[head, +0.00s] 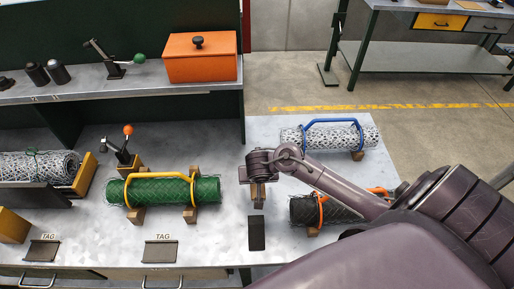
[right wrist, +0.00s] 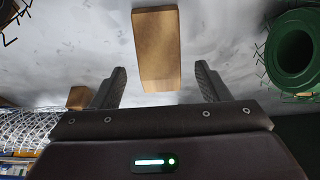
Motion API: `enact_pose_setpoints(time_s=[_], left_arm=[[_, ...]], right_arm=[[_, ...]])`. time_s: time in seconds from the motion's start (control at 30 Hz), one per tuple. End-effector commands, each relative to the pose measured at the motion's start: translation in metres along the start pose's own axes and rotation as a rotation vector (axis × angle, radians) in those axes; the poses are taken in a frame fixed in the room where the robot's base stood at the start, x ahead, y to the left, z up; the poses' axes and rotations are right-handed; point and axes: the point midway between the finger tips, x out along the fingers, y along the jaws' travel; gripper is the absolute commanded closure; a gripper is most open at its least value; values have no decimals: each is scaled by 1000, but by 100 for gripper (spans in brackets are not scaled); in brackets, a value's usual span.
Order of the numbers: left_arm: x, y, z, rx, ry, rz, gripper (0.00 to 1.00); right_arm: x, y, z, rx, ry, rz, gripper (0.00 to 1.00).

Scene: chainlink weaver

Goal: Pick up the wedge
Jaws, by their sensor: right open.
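The wedge, a tan wooden block (right wrist: 156,48), lies on the grey metal bench top, ahead of my right gripper (right wrist: 160,70). Its near end reaches between the two dark fingers, with a gap on each side. In the head view the wedge (head: 258,193) shows as a small tan piece just below my right gripper (head: 258,174), which partly hides it. The right gripper is open and empty. My left gripper is not in view.
A green mesh roll (head: 172,190) with a yellow handle rests on wooden blocks to the left. A white mesh roll (head: 330,136) and a dark mesh roll (head: 335,209) lie to the right. A flat black pad (head: 256,233) lies in front of the wedge.

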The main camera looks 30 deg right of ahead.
Motion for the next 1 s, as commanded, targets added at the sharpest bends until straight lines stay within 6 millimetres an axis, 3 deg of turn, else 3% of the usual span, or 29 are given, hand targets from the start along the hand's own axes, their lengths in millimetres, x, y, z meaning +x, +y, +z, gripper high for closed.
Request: enact_pose_setpoints(time_s=[0.2, 0.4, 0.5, 0.87, 1.0], left_arm=[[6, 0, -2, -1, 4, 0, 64], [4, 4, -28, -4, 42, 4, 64], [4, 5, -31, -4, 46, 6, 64], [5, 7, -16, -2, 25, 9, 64], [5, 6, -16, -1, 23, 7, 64]], right_arm=[[29, 0, 1, 0, 2, 1, 31], [33, 0, 1, 0, 2, 0, 31], [33, 0, 1, 0, 2, 0, 32], [32, 0, 1, 0, 1, 0, 79], [32, 0, 1, 0, 2, -1, 80]])
